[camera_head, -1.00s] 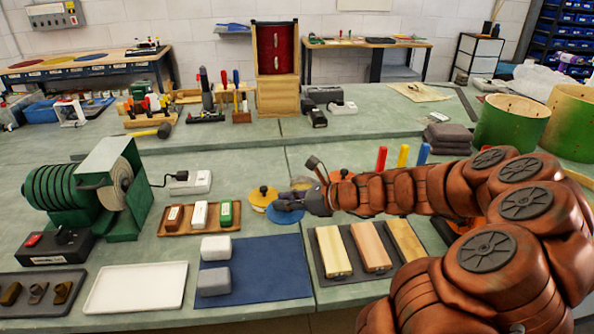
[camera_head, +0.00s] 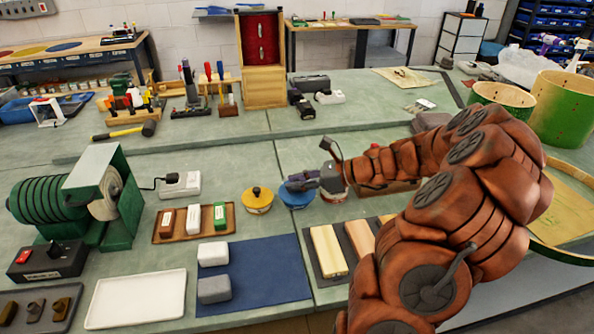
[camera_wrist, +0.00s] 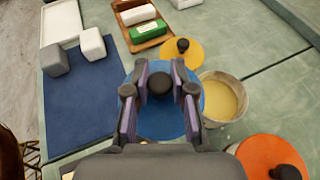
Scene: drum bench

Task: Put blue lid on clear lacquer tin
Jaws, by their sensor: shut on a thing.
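The blue lid (camera_head: 296,197) is round with a dark knob. My gripper (camera_wrist: 160,88) is shut on that knob, and the blue lid shows under the fingers in the wrist view (camera_wrist: 165,122). An open tin with pale yellow contents (camera_wrist: 222,97), apparently the clear lacquer tin, is just right of the lid in the wrist view, its left edge partly covered by it.
A yellow-lidded tin (camera_head: 258,201) stands left of the blue lid. An orange lid (camera_wrist: 272,158) is on the other side of the open tin. A tray of coloured blocks (camera_head: 194,223) and a blue mat (camera_head: 258,272) lie nearer the front left.

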